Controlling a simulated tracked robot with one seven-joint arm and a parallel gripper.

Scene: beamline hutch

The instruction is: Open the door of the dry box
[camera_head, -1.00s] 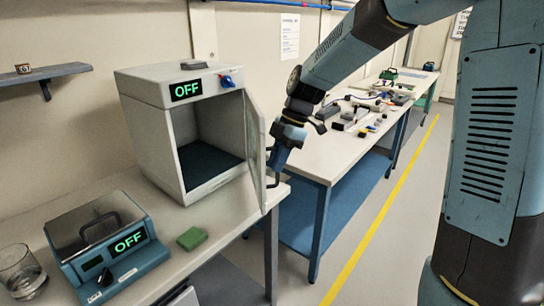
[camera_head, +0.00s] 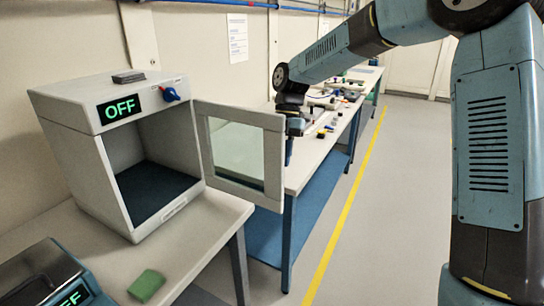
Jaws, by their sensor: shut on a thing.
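The dry box (camera_head: 75,165) is a white cabinet on the bench at left, with a green OFF display and a blue knob on its front top. Its door (camera_head: 275,165), a white frame around a clear pane, is hinged at the box's right side and stands wide open, swung out to the right. The dark inside floor of the box shows. My gripper (camera_head: 288,148) is at the door's free edge, on its outer side, shut on the door handle. The handle and my fingertips are mostly hidden behind the door frame.
A small dark block (camera_head: 128,77) lies on top of the box. A green block (camera_head: 147,285) and a blue device (camera_head: 45,280) with an OFF display are on the near bench. A long bench with scattered tools (camera_head: 325,125) runs behind the door. The floor at right is clear.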

